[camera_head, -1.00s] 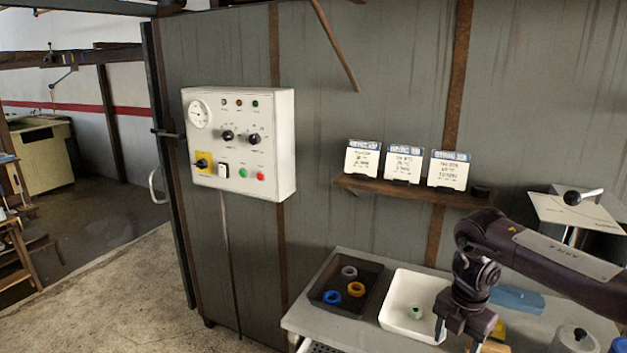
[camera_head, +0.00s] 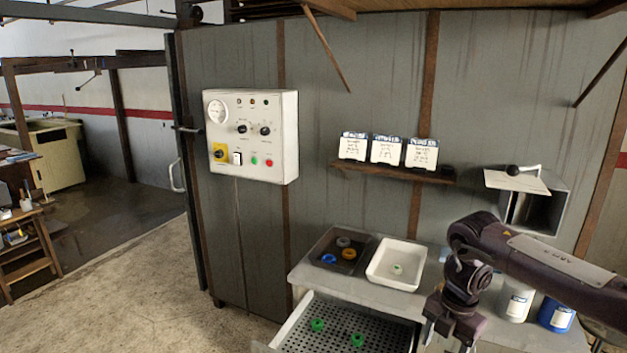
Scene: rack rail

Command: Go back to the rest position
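My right arm comes in from the right, and my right gripper (camera_head: 450,340) points down at the bottom edge of the picture. Its two fingers look spread apart with nothing seen between them, though the tips are at or past the picture's edge. It hangs in front of the bench, beside the pulled-out perforated drawer (camera_head: 290,337). My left gripper is not in view.
The bench holds a dark tray (camera_head: 322,238) with blue, orange and grey rings and a white tray (camera_head: 378,272) with a pale green ring. Green rings (camera_head: 317,325) lie in the drawer. A control box (camera_head: 285,120) and a card shelf (camera_head: 395,172) are on the wall.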

